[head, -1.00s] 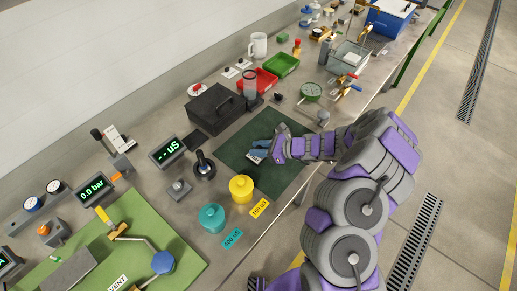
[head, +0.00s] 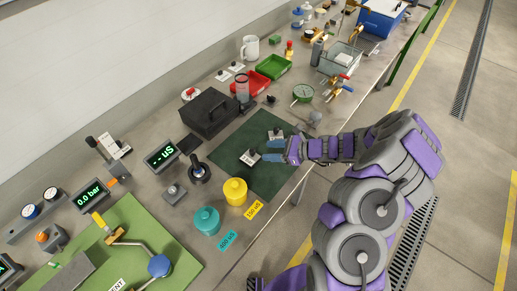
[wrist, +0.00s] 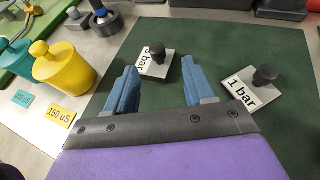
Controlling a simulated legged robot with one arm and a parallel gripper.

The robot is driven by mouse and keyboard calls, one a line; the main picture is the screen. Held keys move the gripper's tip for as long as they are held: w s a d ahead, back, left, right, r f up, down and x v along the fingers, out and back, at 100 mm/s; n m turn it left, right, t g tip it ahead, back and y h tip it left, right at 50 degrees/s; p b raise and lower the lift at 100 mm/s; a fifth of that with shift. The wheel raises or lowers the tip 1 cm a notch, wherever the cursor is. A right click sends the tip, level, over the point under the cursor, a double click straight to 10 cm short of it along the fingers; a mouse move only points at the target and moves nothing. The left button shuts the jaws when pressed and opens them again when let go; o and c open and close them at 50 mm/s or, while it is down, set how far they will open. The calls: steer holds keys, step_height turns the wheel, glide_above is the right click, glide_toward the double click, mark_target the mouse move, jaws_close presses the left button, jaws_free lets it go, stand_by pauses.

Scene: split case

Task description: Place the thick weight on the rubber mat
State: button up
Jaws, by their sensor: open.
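A square metal weight (head: 250,157) with a dark knob rests on the dark green rubber mat (head: 273,182). In the wrist view this weight (wrist: 157,67) sits just ahead of and between the fingertips, its "bar" label partly cut off by its knob. A second weight (head: 276,134), labelled "1 bar", also rests on the mat; it shows in the wrist view (wrist: 262,92) right of the right finger. I cannot tell for certain which is the thick one. My gripper (head: 268,151) is open, its blue fingers empty, low over the mat; it also shows in the wrist view (wrist: 158,82).
A yellow canister (head: 235,192) and a teal canister (head: 206,221) stand left of the mat. A black case (head: 208,110) stands behind it, with a red tray (head: 250,82) and a green tray (head: 272,67) beyond. Two small knobbed plates (head: 236,67) lie near the trays.

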steer(key=v, duration=0.4)
steer(key=shift+d+r+p, duration=0.1)
steer(key=shift+d+p, duration=0.25)
steer(key=shift+p, duration=0.05)
steer(key=shift+s+a, duration=0.1)
steer(key=shift+a, duration=0.05)
steer(key=shift+r, duration=0.15)
steer(key=s+a+r+n+g+h, duration=0.2)
steer(key=s+a+r+n+g, duration=0.15)
steer(key=s+r+n, duration=0.45)
steer(key=s+a+r+n+g+h, duration=0.25)
steer(key=s+a+r+n, duration=0.3)
steer(key=s+r, duration=0.4)
steer(key=s+d+r+n+h, duration=0.2)
steer(key=s+d+n+h, duration=0.1)
steer(key=s+d, duration=0.4)
steer(key=s+d+r+n+h, duration=0.2)
steer(key=s+d+n+h, duration=0.2)
steer(key=s+d, duration=0.3)
steer(key=s+h, duration=0.1)
steer(key=s, duration=0.4)
steer(key=shift+s+d+r+t+h, duration=0.15)
steer(key=shift+s+d+t+h, duration=0.15)
steer(key=shift+s+d+h, duration=0.1)
